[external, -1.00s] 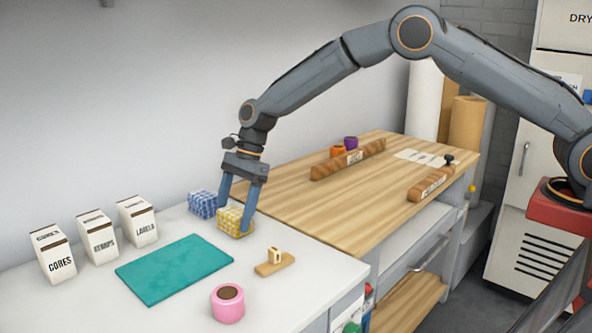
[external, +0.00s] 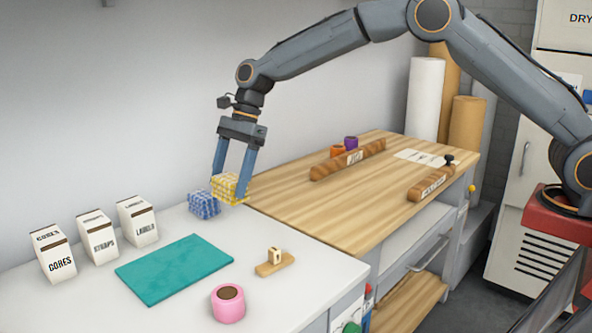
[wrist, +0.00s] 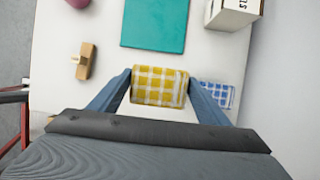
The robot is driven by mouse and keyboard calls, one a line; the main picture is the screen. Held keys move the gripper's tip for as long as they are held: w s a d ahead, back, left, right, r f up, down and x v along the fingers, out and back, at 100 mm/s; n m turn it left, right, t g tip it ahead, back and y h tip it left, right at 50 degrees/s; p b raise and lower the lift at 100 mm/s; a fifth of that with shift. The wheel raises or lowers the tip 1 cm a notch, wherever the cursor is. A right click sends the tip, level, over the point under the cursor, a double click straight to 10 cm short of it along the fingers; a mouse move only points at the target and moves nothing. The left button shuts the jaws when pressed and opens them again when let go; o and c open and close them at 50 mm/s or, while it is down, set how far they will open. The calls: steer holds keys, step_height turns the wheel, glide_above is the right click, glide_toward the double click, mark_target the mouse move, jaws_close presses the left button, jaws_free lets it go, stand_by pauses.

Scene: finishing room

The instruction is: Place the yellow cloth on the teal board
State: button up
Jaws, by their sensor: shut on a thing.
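The yellow checked cloth (external: 229,188) is a folded bundle held between the fingers of my gripper (external: 234,178). It hangs above the white table, and it also shows between the fingers in the wrist view (wrist: 159,87). The teal board (external: 174,270) lies flat on the white table, to the left of and nearer than my gripper. In the wrist view the teal board (wrist: 155,25) is beyond the cloth, with nothing on it. A blue checked cloth (external: 204,205) lies on the table just below and left of the yellow one.
Several white boxes, one labelled CORES (external: 54,254), stand along the wall left of the board. A pink tape roll (external: 228,303) and a wooden block with a small upright piece (external: 274,263) stand right of the board. A wooden bench (external: 300,212) adjoins on the right.

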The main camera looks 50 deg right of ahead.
steer(key=s+a+r+p, duration=0.1)
steer(key=s+a+p, duration=0.1)
steer(key=s+a, duration=0.3)
steer(key=s+a+r+p, duration=0.1)
steer(key=s+a+p, duration=0.15)
steer(key=a, duration=0.55)
steer(key=p, duration=0.1)
glide_toward(204, 267)
steer(key=shift+a+r, duration=0.2)
steer(key=shift+a, duration=0.5)
steer(key=shift+f+p, duration=0.7)
steer(key=shift+f, duration=1.4)
steer(key=shift+f, duration=0.15)
steer(key=o, duration=1.1)
